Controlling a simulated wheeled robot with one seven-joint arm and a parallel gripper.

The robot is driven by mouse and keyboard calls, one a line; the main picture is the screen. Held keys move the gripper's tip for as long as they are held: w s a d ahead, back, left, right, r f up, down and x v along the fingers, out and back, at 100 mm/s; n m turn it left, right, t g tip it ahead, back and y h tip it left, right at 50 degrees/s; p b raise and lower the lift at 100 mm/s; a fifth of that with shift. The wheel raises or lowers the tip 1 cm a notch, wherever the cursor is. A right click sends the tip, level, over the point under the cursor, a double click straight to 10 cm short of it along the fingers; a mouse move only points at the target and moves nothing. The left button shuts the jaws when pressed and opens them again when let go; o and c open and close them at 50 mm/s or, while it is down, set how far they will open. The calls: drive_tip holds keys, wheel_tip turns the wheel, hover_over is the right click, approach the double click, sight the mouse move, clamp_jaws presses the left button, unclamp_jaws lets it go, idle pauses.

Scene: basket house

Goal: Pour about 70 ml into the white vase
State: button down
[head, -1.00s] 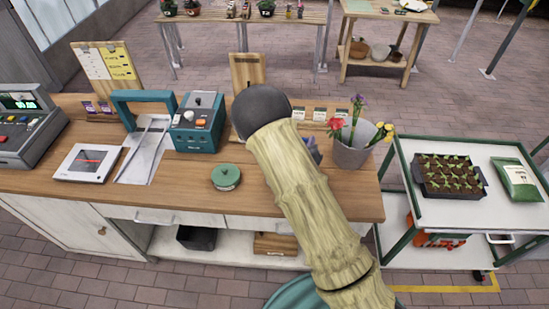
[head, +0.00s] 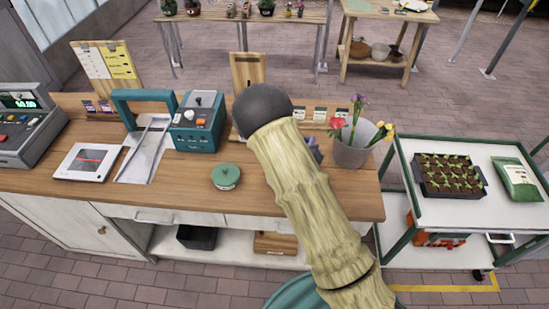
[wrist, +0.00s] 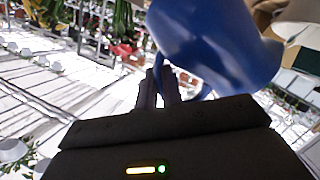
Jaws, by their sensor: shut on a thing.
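In the wrist view, my gripper (wrist: 160,88) is shut on a blue jug (wrist: 215,40), at its handle. The jug looks tilted in this view, and its contents are not visible. In the head view, my own arm hides the gripper and most or all of the jug. A small bluish patch shows just right of the arm, too small to identify. I cannot pick out the white vase with certainty in either view. A pale rounded shape (wrist: 300,38) is cut off at the right edge of the wrist view.
The wooden counter (head: 150,197) holds a green-lidded pot (head: 226,177), a teal device (head: 198,125), a white scale-like box (head: 86,161) and a grey bucket of flowers (head: 352,153). A cash register (head: 30,130) stands far left. A white cart (head: 470,208) stands right.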

drive_tip(key=shift+d+m+b, duration=0.45)
drive_tip(key=shift+d+m, duration=0.1)
drive_tip(key=shift+m, duration=0.05)
drive_tip(key=shift+s+d+f+m+y+b, duration=0.1)
drive_tip(key=shift+d+f+m+y+b, duration=0.3)
drive_tip(key=shift+f+m+b, duration=0.55)
drive_tip(key=shift+a+r+n, duration=0.1)
drive_tip(key=shift+r+n, duration=0.15)
drive_tip(key=shift+r, duration=0.1)
drive_tip(key=b, duration=0.1)
drive_tip(key=f+m+b, duration=0.1)
drive_tip(key=shift+d+f+y+b, duration=0.25)
drive_tip(key=shift+f+y+b, duration=0.05)
drive_tip(key=shift+b, duration=0.1)
drive_tip(key=shift+d+f+m+g+b, duration=0.3)
drive_tip(key=shift+f+m+b, duration=0.25)
drive_tip(key=shift+b, duration=0.5)
drive_tip(key=shift+d+f, duration=0.1)
